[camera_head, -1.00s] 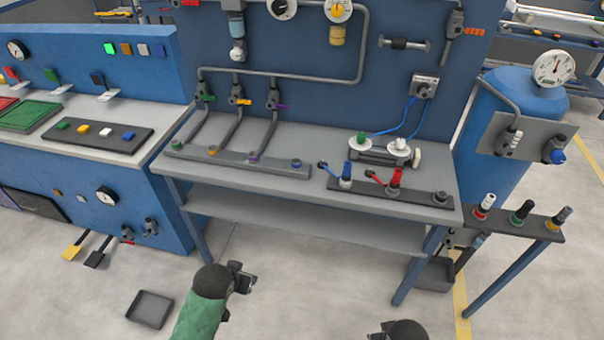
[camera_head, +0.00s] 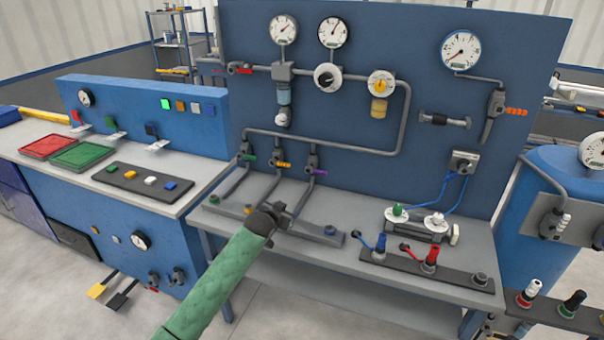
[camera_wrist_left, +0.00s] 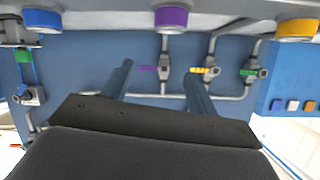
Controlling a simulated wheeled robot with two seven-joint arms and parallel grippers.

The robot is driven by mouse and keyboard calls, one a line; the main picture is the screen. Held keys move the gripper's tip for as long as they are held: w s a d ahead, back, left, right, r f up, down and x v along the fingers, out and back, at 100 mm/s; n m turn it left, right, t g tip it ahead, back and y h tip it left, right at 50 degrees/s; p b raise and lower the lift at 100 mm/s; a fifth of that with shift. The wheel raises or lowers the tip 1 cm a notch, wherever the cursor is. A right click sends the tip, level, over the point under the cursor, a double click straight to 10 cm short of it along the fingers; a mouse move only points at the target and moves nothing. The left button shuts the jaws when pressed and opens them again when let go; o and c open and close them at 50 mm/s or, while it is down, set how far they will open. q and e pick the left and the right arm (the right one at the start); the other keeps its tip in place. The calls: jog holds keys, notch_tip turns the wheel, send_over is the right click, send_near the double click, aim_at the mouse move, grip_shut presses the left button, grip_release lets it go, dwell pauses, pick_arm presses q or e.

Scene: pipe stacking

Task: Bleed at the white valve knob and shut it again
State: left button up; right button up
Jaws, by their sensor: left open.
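A white knob (camera_head: 437,219) sits on a round white base on the grey cylinder unit, on the right half of the bench top. A green knob (camera_head: 398,210) sits beside it. Other white knobs are the one under the filter bowl (camera_head: 283,119) and the one on the tank's panel (camera_head: 562,222). I cannot tell from the pictures alone which is meant. My left gripper (camera_head: 279,211) is open and empty over the bench's front left part, apart from these knobs. Its two fingers also show in the left wrist view (camera_wrist_left: 159,74). My right gripper is out of view.
A dark rail with coloured caps (camera_head: 330,236) lies near my left gripper. A second rail with blue and red plugs (camera_head: 425,268) lies along the bench front, before the cylinder unit. Pipes with green, orange and purple valves (camera_head: 313,161) rise behind. Gauges hang on the blue panel (camera_head: 370,110).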

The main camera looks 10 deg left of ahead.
pick_arm(q)
jog(key=w+a+r+t, duration=0.2)
jog(key=w+a+r, duration=0.2)
jog(key=w+r, duration=0.5)
jog(key=t, duration=0.2)
send_near(280, 121)
jog(key=w, duration=0.2)
jog(key=shift+m+h, duration=0.3)
jog(key=w, duration=0.2)
jog(key=w+p, duration=0.1)
jog(key=w+d+p, duration=0.1)
jog(key=w, duration=0.1)
jog(key=shift+w, duration=0.35)
jog(key=shift+w+d+f+p, duration=0.1)
jog(key=shift+w+p, duration=0.2)
jog(key=shift+w, duration=0.15)
jog(key=shift+w+d+f+p, duration=0.1)
jog(key=shift+w+p, duration=0.15)
jog(key=shift+w, duration=0.25)
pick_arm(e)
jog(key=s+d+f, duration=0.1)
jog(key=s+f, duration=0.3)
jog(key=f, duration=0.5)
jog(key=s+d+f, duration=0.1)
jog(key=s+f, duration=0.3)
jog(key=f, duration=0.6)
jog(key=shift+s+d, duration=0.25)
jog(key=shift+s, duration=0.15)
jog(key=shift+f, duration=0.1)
